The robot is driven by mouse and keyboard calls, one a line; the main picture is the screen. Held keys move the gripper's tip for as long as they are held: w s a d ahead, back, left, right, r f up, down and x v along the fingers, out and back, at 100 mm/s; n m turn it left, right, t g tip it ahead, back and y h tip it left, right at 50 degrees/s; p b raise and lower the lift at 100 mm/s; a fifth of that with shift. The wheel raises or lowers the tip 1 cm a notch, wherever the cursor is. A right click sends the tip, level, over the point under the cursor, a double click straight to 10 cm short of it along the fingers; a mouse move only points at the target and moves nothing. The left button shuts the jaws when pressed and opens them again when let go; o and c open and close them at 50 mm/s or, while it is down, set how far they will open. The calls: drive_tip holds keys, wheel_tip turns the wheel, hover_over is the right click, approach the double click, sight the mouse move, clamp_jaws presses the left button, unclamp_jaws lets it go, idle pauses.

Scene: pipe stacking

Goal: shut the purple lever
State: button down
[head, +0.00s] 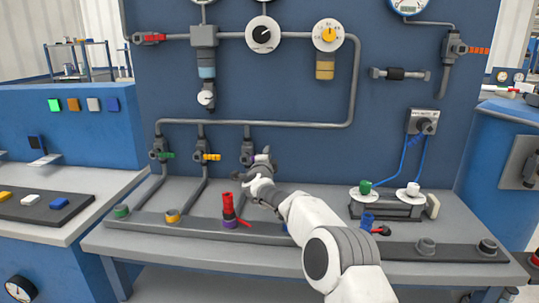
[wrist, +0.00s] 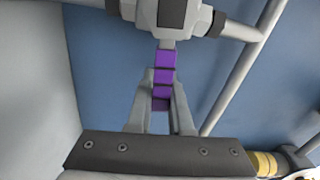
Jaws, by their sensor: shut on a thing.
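The purple lever (wrist: 165,58) points down from a grey valve body (wrist: 167,16) in the wrist view. My gripper (wrist: 163,88) has one finger on each side of the lever's lower part and is shut on it. In the head view, my gripper (head: 263,160) is at the third valve (head: 247,148) on the panel. Only a small bit of the purple lever (head: 254,158) shows there, and my gripper hides the rest.
Valves with a green lever (head: 167,155) and a yellow lever (head: 211,157) stand to the left. A red pipe piece (head: 228,205) stands upright on the bench in front, left of my arm.

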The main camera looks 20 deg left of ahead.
drive_tip(key=shift+f+m+b, duration=0.45)
drive_tip(key=shift+m, duration=0.15)
drive_tip(key=c, duration=0.8)
unclamp_jaws()
drive_tip(key=shift+s, duration=0.1)
drive_tip(key=shift+v, duration=3.65)
